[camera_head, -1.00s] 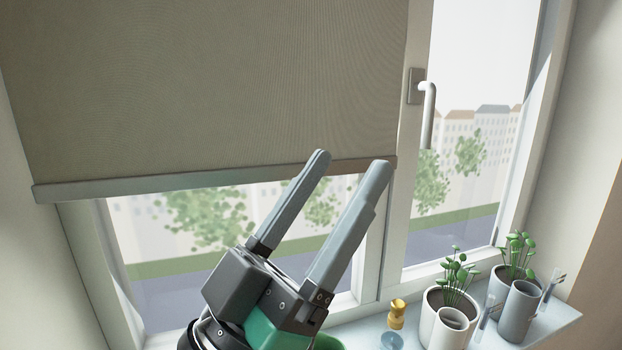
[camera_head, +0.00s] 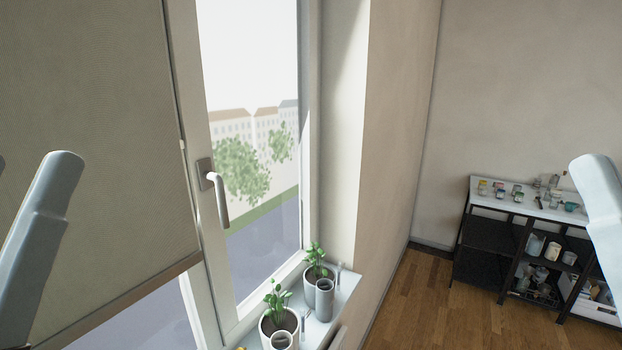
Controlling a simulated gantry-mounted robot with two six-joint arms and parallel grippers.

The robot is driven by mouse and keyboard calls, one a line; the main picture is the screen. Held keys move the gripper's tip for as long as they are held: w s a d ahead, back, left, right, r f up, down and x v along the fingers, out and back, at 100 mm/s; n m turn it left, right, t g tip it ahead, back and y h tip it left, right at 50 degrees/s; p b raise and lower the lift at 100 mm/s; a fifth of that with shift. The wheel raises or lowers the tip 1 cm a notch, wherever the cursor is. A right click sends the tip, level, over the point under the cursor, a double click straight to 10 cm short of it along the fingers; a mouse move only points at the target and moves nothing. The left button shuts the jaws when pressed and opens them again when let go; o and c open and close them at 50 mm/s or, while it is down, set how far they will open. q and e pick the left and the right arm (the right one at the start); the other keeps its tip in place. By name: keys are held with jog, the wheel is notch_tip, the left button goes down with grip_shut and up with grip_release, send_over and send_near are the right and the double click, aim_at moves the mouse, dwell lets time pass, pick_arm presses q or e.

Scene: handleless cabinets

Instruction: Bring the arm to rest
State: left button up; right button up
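My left gripper (camera_head: 25,160) is at the left edge of the head view, raised in front of the window blind. One grey finger shows almost whole, and only a sliver of the other shows at the picture's edge. There is a gap between them, and I see nothing held. My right gripper (camera_head: 597,190) shows as one pale finger at the right edge, upright in front of the shelf. Its other finger is out of the picture, so its opening is hidden. The arms behind both grippers are out of view.
The grey-beige blind (camera_head: 95,140) hangs partly lowered at left. A window handle (camera_head: 217,190) points down. Potted plants (camera_head: 278,318) and grey cups stand on the sill (camera_head: 345,290). A black shelf (camera_head: 487,234) with jars stands against the far wall. The wooden floor (camera_head: 430,305) between is clear.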

notch_tip(320, 180, up, 20)
jog(key=p, duration=1.6)
